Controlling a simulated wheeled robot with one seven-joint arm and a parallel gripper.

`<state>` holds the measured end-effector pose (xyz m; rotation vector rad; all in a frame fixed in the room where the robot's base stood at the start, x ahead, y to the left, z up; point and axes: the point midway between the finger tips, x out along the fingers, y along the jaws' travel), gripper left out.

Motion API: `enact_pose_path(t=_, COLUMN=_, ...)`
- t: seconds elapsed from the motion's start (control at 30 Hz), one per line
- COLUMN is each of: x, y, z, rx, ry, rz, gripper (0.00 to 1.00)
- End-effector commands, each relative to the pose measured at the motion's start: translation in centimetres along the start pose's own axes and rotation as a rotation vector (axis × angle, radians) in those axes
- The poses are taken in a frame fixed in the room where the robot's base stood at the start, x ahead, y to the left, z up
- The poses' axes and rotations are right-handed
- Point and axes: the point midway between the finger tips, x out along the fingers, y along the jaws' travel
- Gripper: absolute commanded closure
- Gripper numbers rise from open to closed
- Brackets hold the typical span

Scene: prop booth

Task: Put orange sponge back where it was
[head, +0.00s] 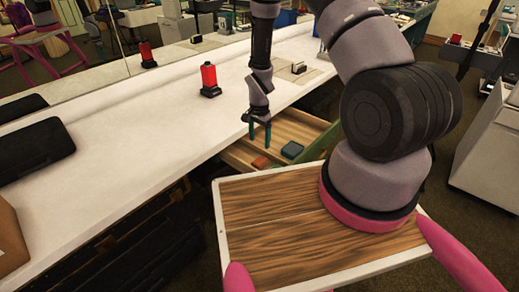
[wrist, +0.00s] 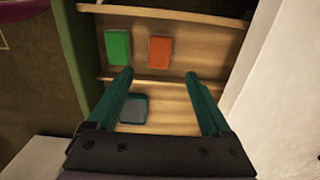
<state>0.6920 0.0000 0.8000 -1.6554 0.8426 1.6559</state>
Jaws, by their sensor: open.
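The orange sponge (head: 260,162) lies flat in the open drawer; it also shows in the wrist view (wrist: 160,52). In the wrist view it lies beyond a thin wooden divider (wrist: 160,80), beside a green sponge (wrist: 117,47) and apart from it. My gripper (head: 259,134) is over the drawer (head: 238,158), pointing down. Its teal fingers (wrist: 162,92) are apart with nothing gripped between them. The orange sponge is ahead of the fingertips in the wrist view, not touched by them.
A teal tray-like item (head: 291,150) lies in the drawer, on the near side of the divider in the wrist view (wrist: 133,108). The green drawer front (head: 322,143) is pulled out. A red object (head: 209,80) stands on the white counter (head: 150,115). My wooden-topped base is close by.

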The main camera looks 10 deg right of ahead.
Motion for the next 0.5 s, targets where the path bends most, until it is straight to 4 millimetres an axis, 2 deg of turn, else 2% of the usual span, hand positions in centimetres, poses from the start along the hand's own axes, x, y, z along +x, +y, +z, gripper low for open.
enact_pose_path(t=0.1, x=-1.2, y=0.0, z=0.0, rx=0.001, ry=0.000, rz=0.000, gripper=0.16)
enact_pose_path(t=0.37, x=-1.7, y=0.0, z=0.0, rx=0.000, ry=0.000, rz=0.000, gripper=0.16)
enact_pose_path(t=0.47, x=-3.4, y=-0.4, z=-0.4, rx=-0.008, ry=0.006, rz=-0.016, gripper=0.16)
enact_pose_path(t=0.5, x=-4.8, y=-0.7, z=-0.7, rx=-0.015, ry=0.011, rz=-0.028, gripper=0.16)
